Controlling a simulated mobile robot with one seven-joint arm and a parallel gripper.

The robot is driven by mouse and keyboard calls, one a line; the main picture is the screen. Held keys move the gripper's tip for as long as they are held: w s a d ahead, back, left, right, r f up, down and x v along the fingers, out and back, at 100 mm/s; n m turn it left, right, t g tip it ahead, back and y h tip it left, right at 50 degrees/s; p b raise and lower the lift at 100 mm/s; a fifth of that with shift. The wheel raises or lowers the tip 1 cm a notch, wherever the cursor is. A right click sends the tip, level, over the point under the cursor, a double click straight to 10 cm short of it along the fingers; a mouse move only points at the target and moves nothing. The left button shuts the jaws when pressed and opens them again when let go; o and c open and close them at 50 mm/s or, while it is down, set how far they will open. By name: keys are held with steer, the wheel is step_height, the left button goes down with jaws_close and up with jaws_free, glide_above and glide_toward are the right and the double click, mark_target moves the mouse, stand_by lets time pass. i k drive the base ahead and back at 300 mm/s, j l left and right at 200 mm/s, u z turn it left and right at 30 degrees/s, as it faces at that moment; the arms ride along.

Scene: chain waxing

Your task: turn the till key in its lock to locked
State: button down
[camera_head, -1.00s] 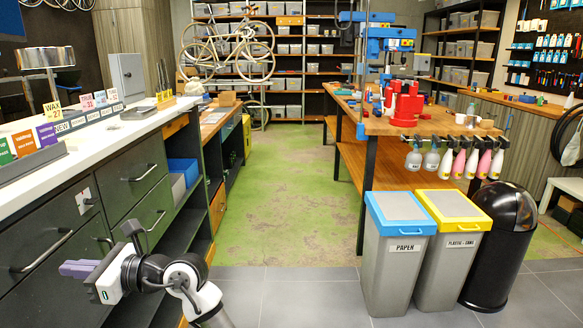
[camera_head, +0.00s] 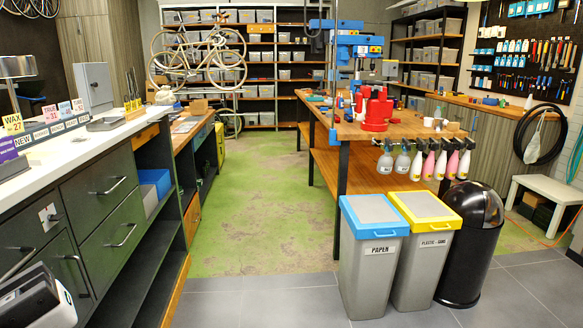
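A small white lock plate (camera_head: 48,215) is set on the dark front of the counter at the left. A small dark piece with a trace of red shows on it. It is too small to tell whether this is the key or how it is turned. My gripper (camera_head: 36,301) shows only as part of its dark and white body at the bottom left corner, lower in the picture than the lock plate and apart from it. Its fingertips are not visible, so I cannot see whether it is open, shut or holding anything.
Drawers with bar handles (camera_head: 109,186) project from the counter front beside the lock. Signs and a grey box (camera_head: 92,88) stand on the white counter top (camera_head: 75,158). Bins (camera_head: 374,262) stand at the right. The grey floor (camera_head: 265,303) between is clear.

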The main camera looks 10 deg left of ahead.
mark_target(52, 217)
steer(key=u, duration=1.65)
steer(key=i+l+z, duration=0.2)
steer(key=z, duration=0.15)
steer(key=i+l+z, duration=0.15)
steer(key=z, duration=0.2)
steer(key=i+l+z, duration=0.1)
steer(key=i+z, duration=0.25)
steer(key=k, duration=0.1)
